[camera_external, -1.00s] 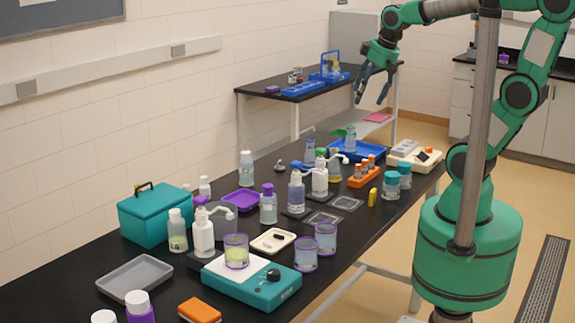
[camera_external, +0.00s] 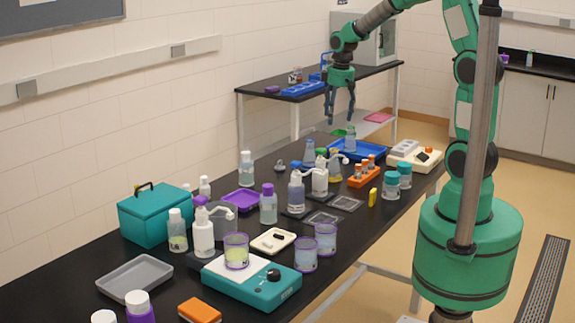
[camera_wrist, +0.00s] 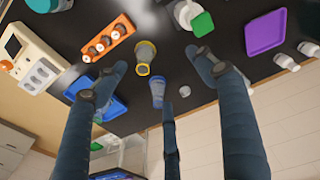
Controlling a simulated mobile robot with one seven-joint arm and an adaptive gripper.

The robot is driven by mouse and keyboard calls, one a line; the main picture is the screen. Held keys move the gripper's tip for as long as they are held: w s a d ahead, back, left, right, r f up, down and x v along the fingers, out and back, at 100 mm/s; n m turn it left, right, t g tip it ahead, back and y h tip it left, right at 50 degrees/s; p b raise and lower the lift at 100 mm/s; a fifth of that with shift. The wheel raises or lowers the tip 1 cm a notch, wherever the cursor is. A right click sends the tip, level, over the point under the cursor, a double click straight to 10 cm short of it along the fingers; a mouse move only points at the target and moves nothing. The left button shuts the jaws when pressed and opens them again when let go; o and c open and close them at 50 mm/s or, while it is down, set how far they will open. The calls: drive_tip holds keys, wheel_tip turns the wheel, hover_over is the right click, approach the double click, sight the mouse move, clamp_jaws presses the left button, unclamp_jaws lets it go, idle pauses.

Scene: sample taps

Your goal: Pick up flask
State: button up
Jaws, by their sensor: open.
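The wrist view shows a yellow-rimmed flask (camera_wrist: 145,57) and a bluish flask (camera_wrist: 157,92) between my spread fingers. My gripper (camera_external: 341,121) points down above the far part of the bench, open and empty, with its fingertips apart from the flasks.
An orange rack (camera_external: 362,177) with several capped tubes and a cream device (camera_external: 414,156) stand to the right of the flasks. White wash bottles (camera_external: 320,178) stand in front. A purple tray (camera_external: 240,201) lies to the left. A second table (camera_external: 300,98) is behind.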

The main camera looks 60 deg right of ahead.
drive_tip(key=g, duration=0.1)
hover_over(333, 169)
drive_tip(key=w+d, duration=0.1)
drive_tip(key=d, duration=0.1)
wheel_tip(333, 169, down, 12)
drive_tip(key=shift+d+f+n, duration=0.1)
drive_tip(key=shift+d+n, duration=0.05)
drive_tip(key=shift+n, duration=0.15)
drive_tip(key=shift+f, duration=0.15)
drive_tip(key=shift+f+b, duration=0.5)
drive_tip(key=shift+f, duration=3.65)
drive_tip(key=shift+f, duration=0.1)
drive_tip(key=shift+f+b, duration=0.55)
drive_tip(key=shift+f, duration=1.95)
drive_tip(key=c, duration=1.1)
